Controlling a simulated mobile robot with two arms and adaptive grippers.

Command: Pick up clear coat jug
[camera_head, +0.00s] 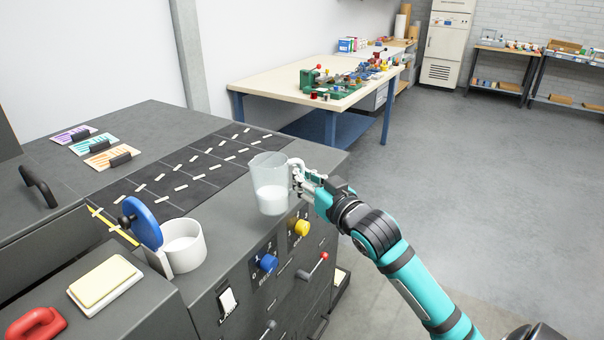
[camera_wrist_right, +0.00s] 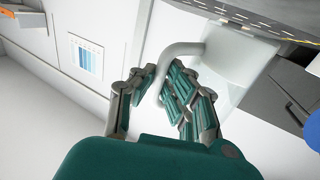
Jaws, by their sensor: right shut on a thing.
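The clear coat jug (camera_head: 268,178) is a translucent jug with white content in its lower part. In the head view it is at the right front edge of the dark machine top. My right gripper (camera_head: 298,178) is at the jug's right side, shut on its handle. In the right wrist view the fingers of the right gripper (camera_wrist_right: 166,92) close around the curved handle of the jug (camera_wrist_right: 232,58). I cannot tell whether the jug's base touches the surface. My left gripper is not in view.
The dark machine top (camera_head: 165,120) holds a white cup (camera_head: 184,246) beside a blue disc (camera_head: 141,222), sample cards (camera_head: 108,155) and a cream block (camera_head: 104,281). Blue and yellow knobs (camera_head: 302,228) and a red-tipped lever (camera_head: 316,265) stick out of its front. A workbench (camera_head: 270,88) stands behind. Floor is free at right.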

